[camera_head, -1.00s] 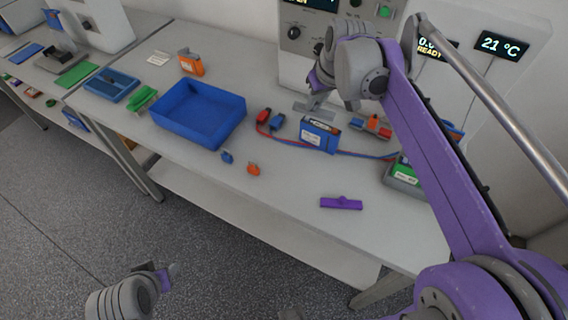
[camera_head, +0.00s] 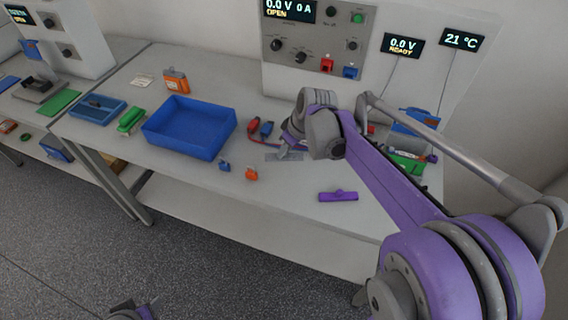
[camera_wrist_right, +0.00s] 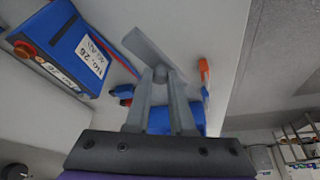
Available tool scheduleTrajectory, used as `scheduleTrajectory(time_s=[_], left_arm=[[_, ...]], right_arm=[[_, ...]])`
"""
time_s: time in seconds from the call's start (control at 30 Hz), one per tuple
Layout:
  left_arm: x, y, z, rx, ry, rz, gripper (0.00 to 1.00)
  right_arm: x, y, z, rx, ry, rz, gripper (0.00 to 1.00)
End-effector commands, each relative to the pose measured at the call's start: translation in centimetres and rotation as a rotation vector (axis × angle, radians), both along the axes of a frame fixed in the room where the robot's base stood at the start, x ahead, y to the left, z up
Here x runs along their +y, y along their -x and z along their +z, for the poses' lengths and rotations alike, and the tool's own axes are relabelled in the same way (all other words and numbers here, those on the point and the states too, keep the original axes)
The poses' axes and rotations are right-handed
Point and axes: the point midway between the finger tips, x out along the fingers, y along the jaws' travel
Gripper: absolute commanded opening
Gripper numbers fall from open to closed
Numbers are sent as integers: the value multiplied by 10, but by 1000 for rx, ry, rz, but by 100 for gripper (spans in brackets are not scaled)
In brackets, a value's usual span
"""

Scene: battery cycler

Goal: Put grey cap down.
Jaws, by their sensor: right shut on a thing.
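My right gripper (camera_head: 288,151) is shut on the grey cap (camera_head: 280,157), low over the table to the right of the blue bin. In the right wrist view the cap (camera_wrist_right: 150,53) is a flat grey bar with a small stem between the fingertips (camera_wrist_right: 162,76). I cannot tell whether the cap touches the table. My left gripper (camera_head: 146,308) is only partly in view at the bottom edge, away from the table, and its jaws cannot be read.
The blue bin (camera_head: 172,147) stands left of the gripper. Red (camera_head: 253,126) and blue (camera_head: 266,129) clips lie behind it. A purple cap (camera_head: 338,196), small blue (camera_head: 224,165) and orange (camera_head: 251,174) pieces lie nearer the front. A blue battery (camera_wrist_right: 70,48) is close by in the wrist view.

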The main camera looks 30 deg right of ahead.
Motion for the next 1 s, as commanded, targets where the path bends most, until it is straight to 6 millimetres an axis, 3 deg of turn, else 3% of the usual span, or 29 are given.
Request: scheduleTrajectory(time_s=[0.4,0.83,0.87,1.0], left_arm=[[0,2,-6,3,0,0,50],[0,3,-9,6,0,0,50],[0,3,-8,5,0,0,50],[0,3,-8,5,0,0,50]], right_arm=[[0,0,-50,0,0,0,0],[0,0,-57,1,0,0,0],[0,0,-56,0,0,0,27],[0,0,-55,0,0,0,51]])
